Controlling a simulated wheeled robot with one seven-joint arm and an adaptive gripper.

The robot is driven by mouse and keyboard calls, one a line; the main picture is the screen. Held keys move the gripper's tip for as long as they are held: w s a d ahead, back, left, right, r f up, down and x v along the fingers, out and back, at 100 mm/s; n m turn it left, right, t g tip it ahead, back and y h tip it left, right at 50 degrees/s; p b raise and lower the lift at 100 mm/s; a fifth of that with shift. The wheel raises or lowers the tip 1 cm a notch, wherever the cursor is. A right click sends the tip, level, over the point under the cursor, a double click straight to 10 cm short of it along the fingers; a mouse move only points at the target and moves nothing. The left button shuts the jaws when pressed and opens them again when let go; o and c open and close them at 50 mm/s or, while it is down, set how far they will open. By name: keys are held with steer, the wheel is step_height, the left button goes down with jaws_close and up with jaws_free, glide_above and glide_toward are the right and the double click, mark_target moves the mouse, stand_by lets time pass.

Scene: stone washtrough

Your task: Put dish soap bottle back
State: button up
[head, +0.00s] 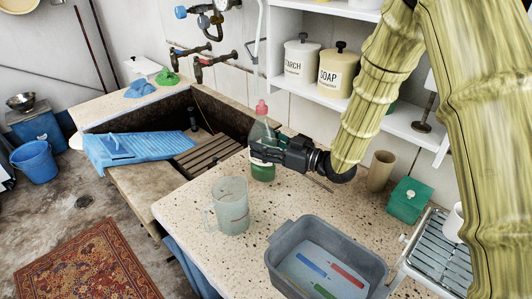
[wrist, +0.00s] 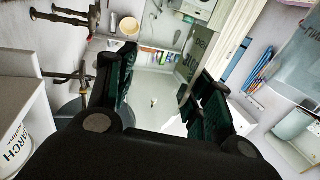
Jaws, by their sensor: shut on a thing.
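The dish soap bottle (head: 263,172) is clear with green liquid and a pink cap. It is upright at the speckled counter, beside the sunken trough. My gripper (head: 262,150) reaches it from the right and is shut around its middle. I cannot tell whether the base touches the counter. In the wrist view my gripper's fingers (wrist: 160,95) stand on either side of a pale, see-through area; the bottle is hard to make out there.
A measuring jug (head: 231,207) stands in front of the bottle, with a grey basin (head: 278,262) nearer me. A blue washboard (head: 125,148) lies across the trough (head: 205,155). A shelf (head: 300,84) holds starch and soap (head: 338,72) jars.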

step_height(320, 180, down, 3)
steer(key=shift+w+a+f, duration=0.1)
steer(key=shift+f, duration=0.05)
steer(key=shift+a, duration=0.1)
steer(key=shift+f, duration=0.1)
steer(key=o, duration=1.2)
steer(key=shift+o, duration=0.2)
steer(key=b+v, duration=0.1)
steer(key=v, duration=1.1)
steer(key=shift+b, duration=0.4)
